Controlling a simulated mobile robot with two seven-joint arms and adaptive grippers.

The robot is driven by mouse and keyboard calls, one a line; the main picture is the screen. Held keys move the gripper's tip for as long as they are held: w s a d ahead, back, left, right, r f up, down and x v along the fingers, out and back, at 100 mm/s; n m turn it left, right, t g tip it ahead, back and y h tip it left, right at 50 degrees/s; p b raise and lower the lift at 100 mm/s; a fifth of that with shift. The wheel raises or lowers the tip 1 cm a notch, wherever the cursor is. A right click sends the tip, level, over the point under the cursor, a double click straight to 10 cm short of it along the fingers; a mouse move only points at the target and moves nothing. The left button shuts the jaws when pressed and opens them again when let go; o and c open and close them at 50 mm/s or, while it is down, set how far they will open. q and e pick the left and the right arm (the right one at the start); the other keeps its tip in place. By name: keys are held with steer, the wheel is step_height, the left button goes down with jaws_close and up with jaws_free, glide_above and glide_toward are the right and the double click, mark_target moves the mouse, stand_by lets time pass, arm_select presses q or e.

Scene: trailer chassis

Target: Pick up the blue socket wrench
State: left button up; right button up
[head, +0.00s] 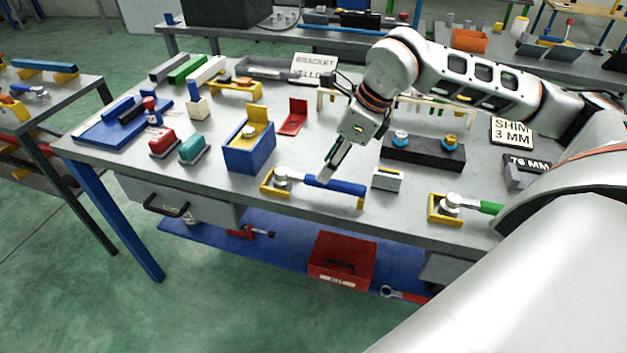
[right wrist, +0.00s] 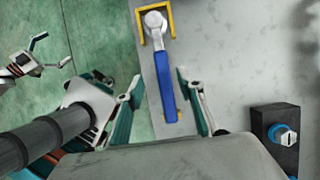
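The blue socket wrench (head: 345,187) lies near the front edge of the table, its silver head (head: 283,177) at a yellow bracket (head: 266,187) and its blue handle toward a second yellow support (head: 361,202). My right gripper (head: 325,180) points down at the handle, hiding a little of it. In the right wrist view the fingers of this gripper (right wrist: 161,100) are spread, with the blue handle (right wrist: 166,95) between them and gaps on both sides. My left gripper (right wrist: 52,51) appears at the upper left of the right wrist view, fingers apart, nothing in them; the head view does not show it.
A small grey block (head: 388,179) stands right of the handle. A black block with sockets (head: 423,152) lies behind it. A blue box (head: 249,153) stands left. A green-handled wrench (head: 488,207) lies at the right. Bare tabletop lies behind the blue wrench.

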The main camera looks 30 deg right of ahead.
mark_target(319, 183)
steer(key=shift+w+d+f, duration=0.1)
steer(key=shift+w+d, duration=0.1)
steer(key=shift+d, duration=0.1)
steer(key=x, duration=0.7)
steer(key=shift+f, duration=0.3)
steer(key=shift+r, duration=0.1)
jaws_close()
